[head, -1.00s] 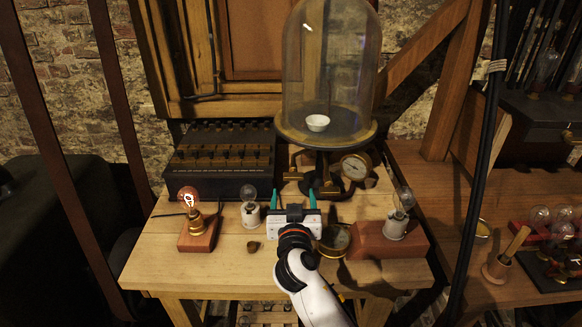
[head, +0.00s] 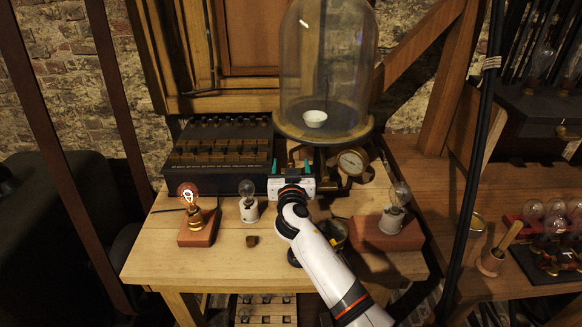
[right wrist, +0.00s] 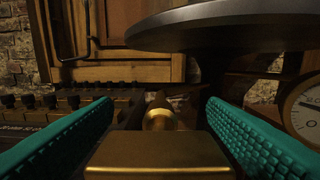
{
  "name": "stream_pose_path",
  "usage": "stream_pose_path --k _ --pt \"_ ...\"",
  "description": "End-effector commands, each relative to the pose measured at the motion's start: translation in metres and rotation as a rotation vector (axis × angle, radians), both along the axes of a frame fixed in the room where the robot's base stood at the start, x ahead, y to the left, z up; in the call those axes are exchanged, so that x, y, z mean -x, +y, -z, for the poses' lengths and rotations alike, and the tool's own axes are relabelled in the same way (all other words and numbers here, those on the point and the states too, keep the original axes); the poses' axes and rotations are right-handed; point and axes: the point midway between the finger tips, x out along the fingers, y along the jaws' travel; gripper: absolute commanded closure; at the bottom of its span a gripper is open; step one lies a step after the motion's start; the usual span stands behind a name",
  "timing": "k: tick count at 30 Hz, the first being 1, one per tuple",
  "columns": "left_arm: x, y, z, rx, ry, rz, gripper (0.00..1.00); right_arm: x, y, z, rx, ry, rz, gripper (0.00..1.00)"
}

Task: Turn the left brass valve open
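The left brass valve (right wrist: 160,152) shows in the right wrist view as a flat brass handle bar, low in the middle, with a round brass stem behind it. The bar lies crosswise. My right gripper (head: 291,166) is at the back of the wooden table, under the front of the glass dome's round plate. Its two teal fingers (right wrist: 160,140) are open, one on each side of the handle, with a gap visible beyond the bar. In the head view the gripper mostly hides the valve. My left gripper is not in view.
A glass dome (head: 329,65) on a round dark plate stands above the valve, with a pressure gauge (head: 351,162) to the right. A black key box (head: 220,158) is at left. Bulbs stand along the table, including a lit one (head: 189,194).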

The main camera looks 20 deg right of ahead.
Motion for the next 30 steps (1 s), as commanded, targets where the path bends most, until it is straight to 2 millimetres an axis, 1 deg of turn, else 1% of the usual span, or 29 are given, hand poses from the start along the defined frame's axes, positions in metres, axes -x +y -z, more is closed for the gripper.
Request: stream_pose_path --k 1,7,14,19,23,30 --pt "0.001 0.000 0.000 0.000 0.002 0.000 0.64 0.000 0.000 0.000 0.000 0.000 0.000 0.42" --pt "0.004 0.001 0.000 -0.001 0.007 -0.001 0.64 0.000 0.000 0.000 0.000 0.000 0.000 0.75" --pt "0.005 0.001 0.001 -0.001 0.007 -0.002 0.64 0.000 0.000 0.000 0.015 0.004 0.000 0.76" --pt "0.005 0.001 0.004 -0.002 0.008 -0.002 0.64 0.000 0.000 0.001 0.074 0.021 0.000 0.76" --pt "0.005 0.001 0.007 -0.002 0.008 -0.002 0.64 0.000 0.000 0.001 0.154 0.043 0.001 0.76" --pt "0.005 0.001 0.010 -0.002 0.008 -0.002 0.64 0.000 0.001 0.001 0.360 0.102 0.000 0.76"
